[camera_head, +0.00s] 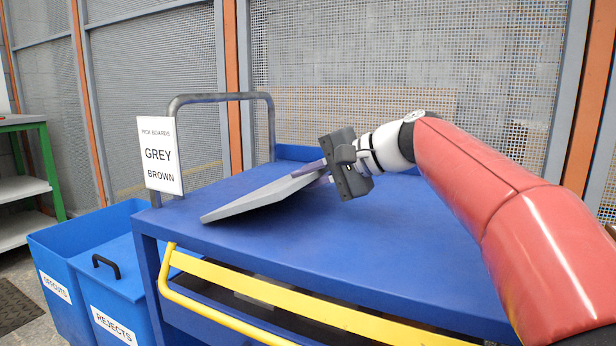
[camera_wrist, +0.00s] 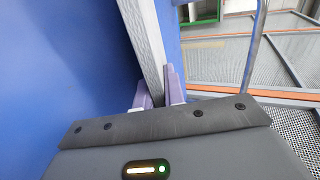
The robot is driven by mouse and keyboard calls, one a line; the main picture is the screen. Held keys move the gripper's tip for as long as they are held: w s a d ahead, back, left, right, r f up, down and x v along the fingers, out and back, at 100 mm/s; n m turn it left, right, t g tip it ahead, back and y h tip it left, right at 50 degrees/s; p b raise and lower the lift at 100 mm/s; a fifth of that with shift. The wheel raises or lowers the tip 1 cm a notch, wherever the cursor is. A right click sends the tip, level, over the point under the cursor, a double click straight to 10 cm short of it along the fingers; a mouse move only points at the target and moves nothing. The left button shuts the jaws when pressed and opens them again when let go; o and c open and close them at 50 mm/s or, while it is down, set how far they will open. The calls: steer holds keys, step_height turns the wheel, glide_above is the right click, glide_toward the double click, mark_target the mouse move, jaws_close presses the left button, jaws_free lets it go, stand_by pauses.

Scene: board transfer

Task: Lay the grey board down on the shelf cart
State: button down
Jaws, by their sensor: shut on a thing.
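The grey board (camera_head: 258,196) is a flat, light grey panel, tilted over the blue top of the shelf cart (camera_head: 400,255). Its near left end is low, at or close to the cart top; I cannot tell whether it touches. My gripper (camera_head: 322,170) is shut on the board's raised right end, above the cart top. In the wrist view the board (camera_wrist: 148,45) shows edge-on between the two purple fingers of my gripper (camera_wrist: 158,88), with the blue cart top (camera_wrist: 60,60) at left.
A sign (camera_head: 160,156) reading "PICK BOARDS GREY BROWN" hangs on the cart's grey rail (camera_head: 222,97). A yellow bar (camera_head: 290,304) runs along the cart's near side. Blue bins, one labelled REJECTS (camera_head: 118,300), stand at left. The rest of the cart top is clear.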

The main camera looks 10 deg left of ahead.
steer(key=shift+f, duration=0.1)
steer(key=c, duration=1.4)
jaws_free()
steer(key=shift+o, duration=0.2)
steer(key=shift+f, duration=0.1)
steer(key=shift+r+p, duration=0.3)
steer(key=shift+p, duration=0.65)
steer(key=shift+h+p, duration=0.3)
steer(key=h+p, duration=0.1)
steer(key=p, duration=0.2)
steer(key=g+h+p, duration=0.1)
steer(key=p, duration=0.3)
steer(key=h+p, duration=0.1)
steer(key=p, duration=0.2)
steer(key=shift+s+d+r+h+p, duration=0.1)
steer(key=shift+d+r+h+p, duration=0.15)
steer(key=shift+h+p, duration=0.15)
